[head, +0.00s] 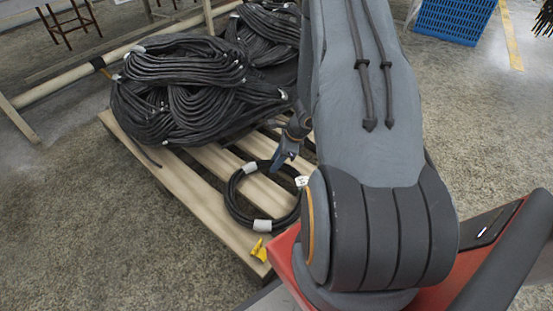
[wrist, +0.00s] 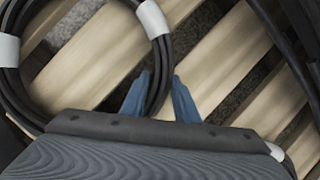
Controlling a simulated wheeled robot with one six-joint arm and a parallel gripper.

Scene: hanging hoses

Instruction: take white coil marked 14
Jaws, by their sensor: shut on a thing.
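A single black coil with white bands (head: 233,208) lies on the wooden pallet, apart from the big heap. A small white tag (head: 301,181) sits at its right side; I cannot read its mark. No coil with a white hose shows. My gripper (head: 285,160) is at the coil's far side, partly hidden by my arm. In the wrist view my gripper's blue fingers (wrist: 160,98) stand on either side of the coil's hose (wrist: 163,62), shut on it. A white band (wrist: 152,18) is just above the fingers.
A large heap of black hoses (head: 190,85) lies on the pallet (head: 190,185) behind the coil. A yellow piece (head: 259,250) is at the pallet's near corner. A blue crate (head: 452,20) stands at the back right. The floor left of the pallet is clear.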

